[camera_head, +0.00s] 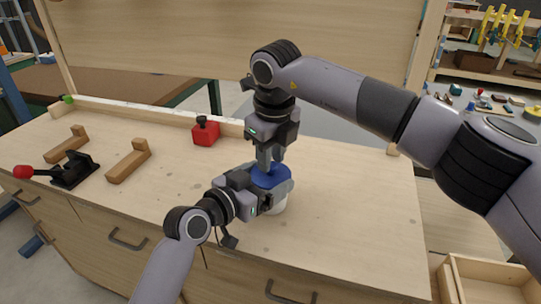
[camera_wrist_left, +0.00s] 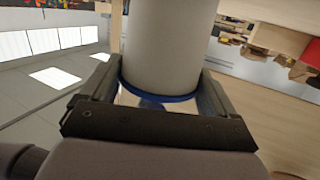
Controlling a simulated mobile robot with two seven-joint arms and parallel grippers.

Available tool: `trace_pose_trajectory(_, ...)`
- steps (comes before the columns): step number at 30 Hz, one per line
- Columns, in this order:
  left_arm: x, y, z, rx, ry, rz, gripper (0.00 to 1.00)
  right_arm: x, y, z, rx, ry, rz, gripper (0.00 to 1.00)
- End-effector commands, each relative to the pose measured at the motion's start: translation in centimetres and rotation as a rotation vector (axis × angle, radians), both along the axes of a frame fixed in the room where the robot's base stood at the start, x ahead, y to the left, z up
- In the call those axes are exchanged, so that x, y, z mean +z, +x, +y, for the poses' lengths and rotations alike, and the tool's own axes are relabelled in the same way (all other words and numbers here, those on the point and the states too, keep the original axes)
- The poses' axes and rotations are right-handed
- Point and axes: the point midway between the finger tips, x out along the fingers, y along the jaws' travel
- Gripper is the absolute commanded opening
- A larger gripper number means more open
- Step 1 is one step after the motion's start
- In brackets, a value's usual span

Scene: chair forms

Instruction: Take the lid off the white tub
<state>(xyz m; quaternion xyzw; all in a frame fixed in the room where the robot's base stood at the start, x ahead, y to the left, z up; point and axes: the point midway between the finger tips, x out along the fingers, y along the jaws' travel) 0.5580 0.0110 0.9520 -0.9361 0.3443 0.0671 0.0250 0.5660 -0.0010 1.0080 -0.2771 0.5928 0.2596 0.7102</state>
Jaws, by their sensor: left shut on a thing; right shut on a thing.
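The white tub (camera_head: 278,207) stands upright on the bench near its front edge, with its blue lid (camera_head: 268,178) on top. My left gripper (camera_head: 272,192) reaches in from the left and is shut around the tub. In the left wrist view the pale tub wall (camera_wrist_left: 172,45) sits between the two fingers, and the blue lid's rim (camera_wrist_left: 150,96) shows as a band. My right gripper (camera_head: 269,163) points straight down from above and is shut on the lid. Its fingertips partly cover the lid, and my left gripper hides much of the tub.
A red block with a black knob (camera_head: 206,132) stands behind the tub. Wooden blocks (camera_head: 128,161) and a black toggle clamp with a red handle (camera_head: 72,172) lie at the left. The bench top to the tub's right (camera_head: 360,200) is clear. Drawers line the bench front.

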Motion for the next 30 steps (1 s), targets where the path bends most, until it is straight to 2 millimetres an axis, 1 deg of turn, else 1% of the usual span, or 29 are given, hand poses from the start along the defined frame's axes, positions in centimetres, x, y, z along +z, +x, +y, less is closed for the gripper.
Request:
trace_pose_trajectory(1,-0.85,-0.27,-0.13,-0.008,0.011,0.018,0.35,0.78,0.61,-0.41,-0.01,0.017,-0.005,0.0)
trace_pose_trajectory(6,-0.99,-0.26,-0.12,-0.008,0.013,0.02,0.35,1.29,0.58,-0.36,0.001,0.06,0.036,0.0)
trace_pose_trajectory(20,-0.85,-0.17,-0.03,-0.004,0.011,0.017,0.35,1.1,0.26,-0.14,0.009,0.066,0.054,0.01)
trace_pose_trajectory(21,-0.82,-0.16,-0.02,-0.004,0.01,0.016,0.35,1.08,0.25,-0.13,0.01,0.065,0.054,0.14)
trace_pose_trajectory(22,-0.8,-0.15,-0.01,-0.004,0.01,0.016,0.35,1.07,0.24,-0.13,0.01,0.065,0.054,0.24)
trace_pose_trajectory(23,-0.77,-0.14,-0.01,-0.004,0.01,0.015,0.35,1.05,0.23,-0.11,0.01,0.065,0.055,0.27)
trace_pose_trajectory(30,-0.62,-0.09,0.01,-0.002,0.008,0.013,0.34,1.01,0.18,-0.1,0.011,0.065,0.056,0.27)
